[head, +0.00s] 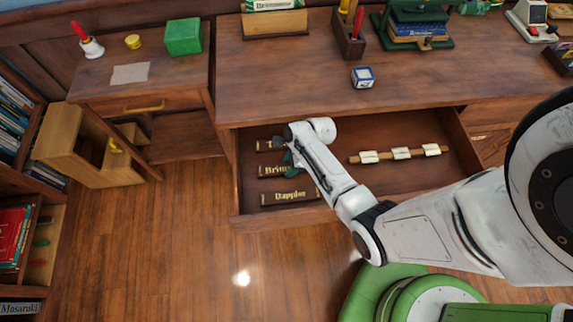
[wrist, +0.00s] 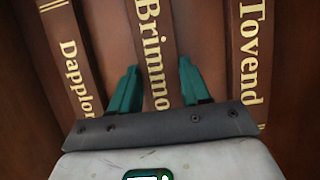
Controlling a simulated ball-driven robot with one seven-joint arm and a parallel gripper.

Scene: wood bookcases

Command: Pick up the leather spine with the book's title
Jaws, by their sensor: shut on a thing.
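Three dark brown leather spines with gold titles lie in the open drawer. In the head view, the Brimmo spine (head: 274,170) is partly covered by my gripper (head: 292,159), with Dapplor (head: 290,196) nearer and Tovend (head: 266,145) behind, mostly hidden.
The open drawer (head: 345,183) also holds a wooden rod with pale tags (head: 401,154) at right. The desk top (head: 280,75) above carries a white-blue cube (head: 363,76), a pencil box and a green book press. Wooden steps (head: 62,140) stand at left; floor in front is clear.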

